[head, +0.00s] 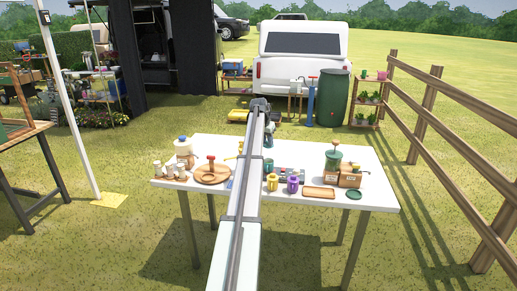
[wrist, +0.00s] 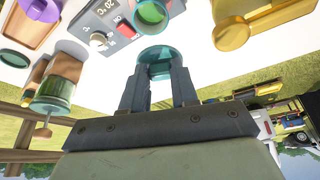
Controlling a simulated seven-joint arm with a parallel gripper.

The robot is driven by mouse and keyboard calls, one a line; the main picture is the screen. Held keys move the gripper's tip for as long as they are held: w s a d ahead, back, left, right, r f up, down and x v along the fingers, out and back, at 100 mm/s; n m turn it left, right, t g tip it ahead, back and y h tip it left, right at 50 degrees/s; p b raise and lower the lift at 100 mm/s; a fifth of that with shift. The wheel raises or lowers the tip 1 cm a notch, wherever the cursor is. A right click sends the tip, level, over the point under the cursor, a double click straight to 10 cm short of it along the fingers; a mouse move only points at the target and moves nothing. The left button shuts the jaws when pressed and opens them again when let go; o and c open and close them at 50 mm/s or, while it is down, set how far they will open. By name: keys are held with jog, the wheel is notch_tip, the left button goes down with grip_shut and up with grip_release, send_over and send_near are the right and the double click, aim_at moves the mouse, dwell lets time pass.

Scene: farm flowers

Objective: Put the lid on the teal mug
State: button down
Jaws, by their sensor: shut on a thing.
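In the wrist view, my gripper (wrist: 155,88) is shut on a round teal lid (wrist: 156,54), which sits at the fingertips. The teal mug (wrist: 152,13), with a green inside, stands just beyond the lid near the top edge, partly cut off. Its top is open and the lid looks apart from it; how high the lid is held is hard to tell. In the head view, my arm crosses the middle of the table and hides part of it, and the fingertips cannot be made out.
A round wooden board (head: 212,177) lies left. A control box (wrist: 103,30) is beside the teal mug.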

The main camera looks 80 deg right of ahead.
jog(key=shift+s+a+f+m+g, duration=0.2)
jog(key=shift+a+m+g, duration=0.1)
jog(key=shift+m, duration=0.5)
notch_tip(320, 180, down, 6)
dwell(0.4)
jog(key=shift+f, duration=0.25)
dwell(1.9)
jog(key=c, duration=0.8)
grip_release()
jog(key=shift+o, duration=0.3)
jog(key=o, duration=0.4)
jog(key=shift+o, duration=0.2)
